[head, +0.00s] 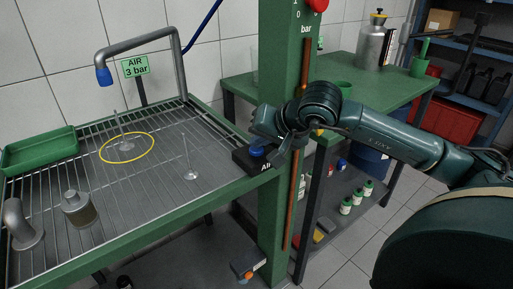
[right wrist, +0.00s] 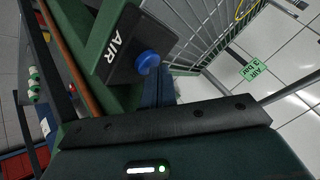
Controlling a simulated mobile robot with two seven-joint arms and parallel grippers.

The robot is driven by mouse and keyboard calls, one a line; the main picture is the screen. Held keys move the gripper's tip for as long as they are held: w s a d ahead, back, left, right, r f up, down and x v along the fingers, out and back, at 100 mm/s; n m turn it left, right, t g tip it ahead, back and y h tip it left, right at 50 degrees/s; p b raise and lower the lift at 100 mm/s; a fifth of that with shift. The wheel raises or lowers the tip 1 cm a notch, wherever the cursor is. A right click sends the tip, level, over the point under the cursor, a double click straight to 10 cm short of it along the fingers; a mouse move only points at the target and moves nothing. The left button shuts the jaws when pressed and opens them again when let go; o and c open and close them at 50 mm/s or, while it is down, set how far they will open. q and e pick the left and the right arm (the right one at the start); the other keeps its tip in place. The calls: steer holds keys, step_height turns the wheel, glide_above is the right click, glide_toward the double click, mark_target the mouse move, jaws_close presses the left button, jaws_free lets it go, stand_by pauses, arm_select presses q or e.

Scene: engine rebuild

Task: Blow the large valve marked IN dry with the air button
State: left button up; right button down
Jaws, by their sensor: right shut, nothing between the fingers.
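A blue air button (head: 257,151) sits on a black box (head: 242,162) marked AIR at the rack's right edge. My right gripper (head: 259,139) is shut and empty, its fingertips close over the button; contact cannot be told. In the right wrist view the button (right wrist: 147,62) is beside the shut fingertips (right wrist: 162,72). A valve (head: 124,144) stands stem up inside a yellow ring (head: 127,161) on the rack, below the blue-tipped air nozzle (head: 104,76). A second valve (head: 190,176) stands stem up outside the ring. No IN mark is readable on either. My left gripper is out of view.
A green tray (head: 38,150) and two metal parts, a bent pipe (head: 22,226) and a cylinder (head: 78,210), are on the rack's left. A green post (head: 274,210) with a copper pipe stands right beside the button box. A green bench (head: 375,82) is behind my right arm.

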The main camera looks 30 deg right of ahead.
mark_target(259, 151)
steer(key=shift+f, duration=0.25)
steer(key=shift+r, duration=0.1)
stand_by(0.3)
steer(key=shift+r+p, duration=0.45)
steer(key=shift+r, duration=0.45)
steer(key=shift+r+p, duration=1.75)
steer(key=shift+r, duration=0.8)
stand_by(2.3)
